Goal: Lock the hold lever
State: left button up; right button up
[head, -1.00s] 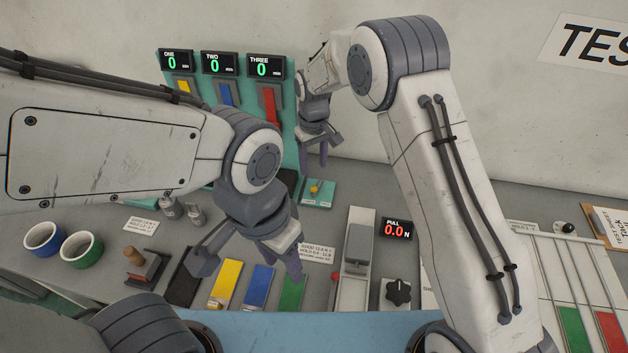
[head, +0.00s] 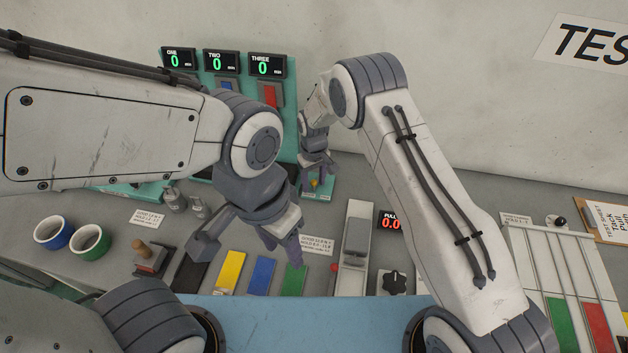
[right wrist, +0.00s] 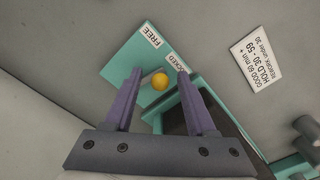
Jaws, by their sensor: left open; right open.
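The hold lever's round yellow knob (right wrist: 160,81) shows on a teal plate (right wrist: 127,57) with FREE and LOCKED labels. The knob is closer to the LOCKED label; the rest of the lever is hard to see. My right gripper (right wrist: 159,74) is open, one finger on each side of the knob in the right wrist view, with gaps on both sides. In the head view, my right gripper (head: 315,178) is low over the teal plate (head: 320,194), partly covering it. My left gripper (head: 250,247) is open and empty over the bench, left of the plate.
A pull gauge (head: 389,220) and grey fixture (head: 357,235) are on the bench to the right.

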grip_shut()
jog(key=shift+w+a+f+m+b, duration=0.2)
jog(key=shift+a+m+b, duration=0.15)
jog(key=shift+m+b, duration=0.6)
jog(key=shift+w+a+r+b, duration=0.1)
jog(key=shift+a+r+b, duration=0.1)
jog(key=shift+b, duration=0.2)
grip_release()
jog(key=shift+r, duration=0.1)
